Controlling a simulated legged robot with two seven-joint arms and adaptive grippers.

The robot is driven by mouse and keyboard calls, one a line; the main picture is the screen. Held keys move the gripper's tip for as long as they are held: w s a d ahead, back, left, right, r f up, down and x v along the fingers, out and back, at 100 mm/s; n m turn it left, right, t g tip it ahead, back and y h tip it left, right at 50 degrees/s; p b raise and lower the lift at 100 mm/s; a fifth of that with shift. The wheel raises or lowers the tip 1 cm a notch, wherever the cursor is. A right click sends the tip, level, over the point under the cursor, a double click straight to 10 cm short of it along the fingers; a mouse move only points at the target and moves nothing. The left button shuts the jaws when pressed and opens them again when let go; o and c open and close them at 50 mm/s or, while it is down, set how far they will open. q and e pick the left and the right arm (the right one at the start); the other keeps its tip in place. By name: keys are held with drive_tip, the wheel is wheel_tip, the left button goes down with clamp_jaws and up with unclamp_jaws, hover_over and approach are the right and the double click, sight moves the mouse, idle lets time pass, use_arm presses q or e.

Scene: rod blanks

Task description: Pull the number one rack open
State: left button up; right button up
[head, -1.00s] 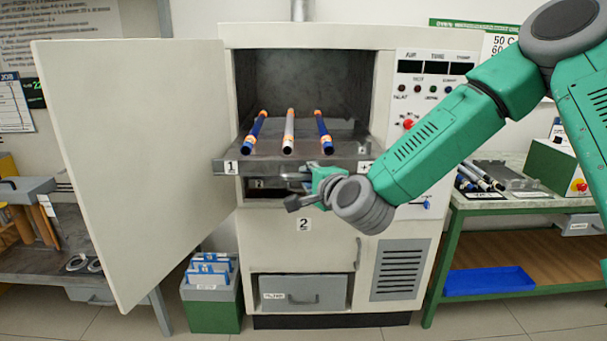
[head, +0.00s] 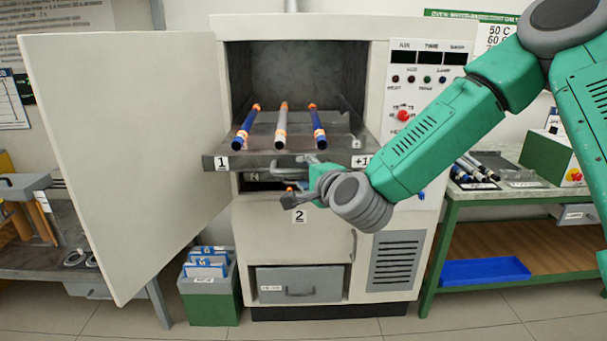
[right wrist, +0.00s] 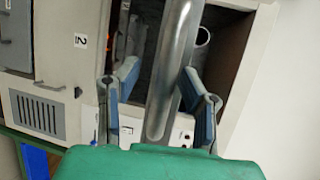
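The number one rack (head: 290,157) is a dark metal tray with a "1" label at its left front corner, and sticks out of the open oven. Three rods lie on it: a blue one (head: 244,130), a pale one (head: 282,125) and another blue one (head: 317,125). My right gripper (head: 299,180) is at the rack's front. In the right wrist view a thick round metal bar (right wrist: 170,70), seemingly the rack's handle, runs between the fingers (right wrist: 160,75). My left gripper is out of view.
The oven door (head: 120,160) stands wide open at the left. A closed drawer (head: 300,285) is low in the oven. A green bin (head: 210,300) stands on the floor at the left. A green-framed bench (head: 510,200) is close on the right.

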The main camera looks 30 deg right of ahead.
drive_tip(key=v, duration=0.6)
drive_tip(key=shift+s+a, duration=0.1)
drive_tip(key=shift+a, duration=0.15)
drive_tip(key=shift+s+d, duration=0.4)
drive_tip(key=shift+s, duration=0.15)
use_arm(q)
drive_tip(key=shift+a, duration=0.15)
use_arm(e)
drive_tip(key=shift+a, duration=0.25)
